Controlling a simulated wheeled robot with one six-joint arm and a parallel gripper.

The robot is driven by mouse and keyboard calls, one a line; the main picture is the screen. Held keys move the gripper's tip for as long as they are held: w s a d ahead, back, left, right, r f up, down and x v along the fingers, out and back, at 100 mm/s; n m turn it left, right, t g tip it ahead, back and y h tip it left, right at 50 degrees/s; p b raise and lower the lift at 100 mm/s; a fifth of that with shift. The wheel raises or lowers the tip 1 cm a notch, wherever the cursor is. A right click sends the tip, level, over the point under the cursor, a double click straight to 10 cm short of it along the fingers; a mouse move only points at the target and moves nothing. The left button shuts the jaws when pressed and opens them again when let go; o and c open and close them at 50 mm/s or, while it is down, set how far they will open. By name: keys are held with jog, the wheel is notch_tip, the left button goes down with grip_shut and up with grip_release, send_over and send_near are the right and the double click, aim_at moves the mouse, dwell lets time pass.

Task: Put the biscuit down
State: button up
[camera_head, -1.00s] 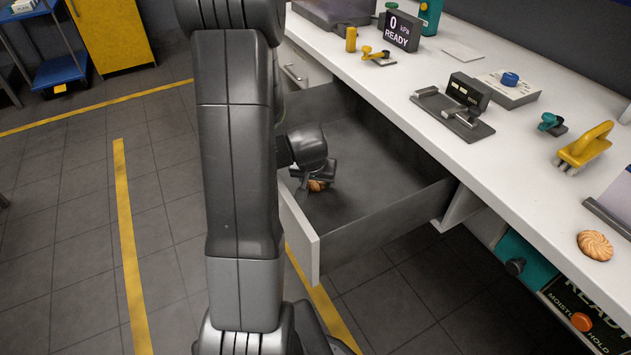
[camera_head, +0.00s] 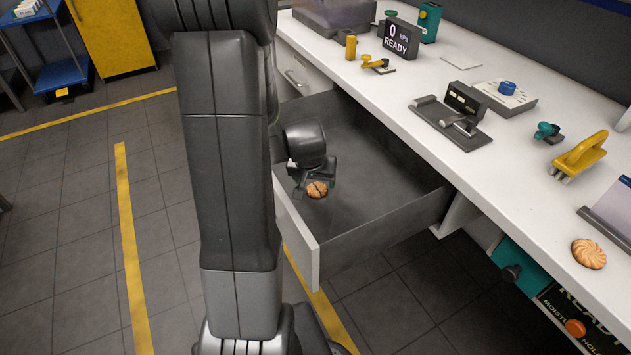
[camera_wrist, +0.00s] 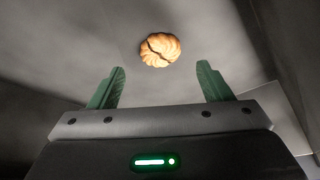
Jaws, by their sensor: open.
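A round golden swirled biscuit (camera_head: 317,189) lies on the floor of the open grey drawer (camera_head: 388,226), near its front. In the wrist view the biscuit (camera_wrist: 160,49) shows a dark crack across its left part. My gripper (camera_head: 313,190) is inside the drawer, close beside the biscuit. In the wrist view my gripper (camera_wrist: 160,84) is open, its two green fingers well apart. The biscuit lies beyond the fingertips, between their lines, and neither finger touches it. A second swirled biscuit (camera_head: 589,253) lies on the white counter (camera_head: 400,93) at the right.
The drawer walls stand close around my gripper. The drawer floor right of the biscuit is clear.

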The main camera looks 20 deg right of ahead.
jog(key=p+v, duration=0.1)
jog(key=v, duration=0.5)
jog(key=shift+r, duration=0.35)
jog(key=shift+s+a, duration=0.1)
